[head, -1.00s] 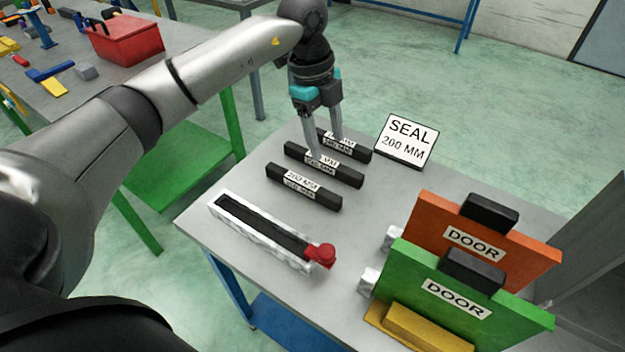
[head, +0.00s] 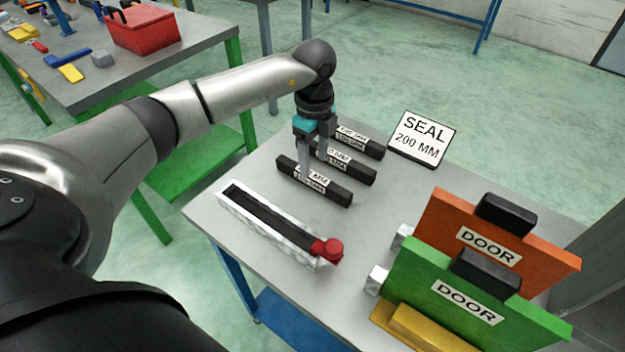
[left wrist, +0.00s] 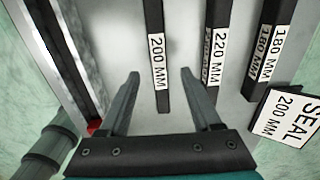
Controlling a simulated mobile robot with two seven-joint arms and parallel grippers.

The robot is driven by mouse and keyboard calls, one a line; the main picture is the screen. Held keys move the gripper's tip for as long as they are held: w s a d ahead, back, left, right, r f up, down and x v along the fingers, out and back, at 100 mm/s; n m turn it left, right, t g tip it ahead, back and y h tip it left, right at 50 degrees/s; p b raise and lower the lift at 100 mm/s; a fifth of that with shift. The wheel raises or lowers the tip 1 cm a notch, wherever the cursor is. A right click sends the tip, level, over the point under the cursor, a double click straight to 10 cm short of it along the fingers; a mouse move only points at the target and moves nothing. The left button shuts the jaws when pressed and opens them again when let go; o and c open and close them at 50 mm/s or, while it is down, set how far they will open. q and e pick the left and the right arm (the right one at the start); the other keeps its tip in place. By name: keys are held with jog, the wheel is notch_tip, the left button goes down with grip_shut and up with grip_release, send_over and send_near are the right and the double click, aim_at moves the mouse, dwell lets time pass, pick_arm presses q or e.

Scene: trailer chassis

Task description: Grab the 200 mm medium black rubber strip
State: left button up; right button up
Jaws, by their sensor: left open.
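Three black rubber strips lie side by side on the grey table. The nearest in the head view (head: 335,192) carries a label that reads 200 MM in the left wrist view (left wrist: 157,62). The middle strip (head: 364,174) reads 220 MM in the wrist view (left wrist: 217,55), and the far strip (head: 372,147) reads 180 MM (left wrist: 268,50). My left gripper (head: 316,164) is open and points down over the nearest strip. In the wrist view its fingers (left wrist: 159,73) appear on either side of the 200 MM strip, without visible contact. My right gripper is out of view.
A white sign (head: 422,139) reads SEAL 200 MM behind the strips. A white channel with a dark slot (head: 268,225) and red end piece (head: 328,250) lies in front. Orange (head: 455,220) and green (head: 420,285) door panels stand at the right.

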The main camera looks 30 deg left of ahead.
aim_at(312, 174)
pick_arm(q)
jog(key=f, duration=0.4)
jog(key=shift+a+f+b, duration=0.1)
jog(key=shift+a+b, duration=0.1)
jog(key=shift+b, duration=0.1)
jog(key=shift+c, duration=0.3)
grip_shut()
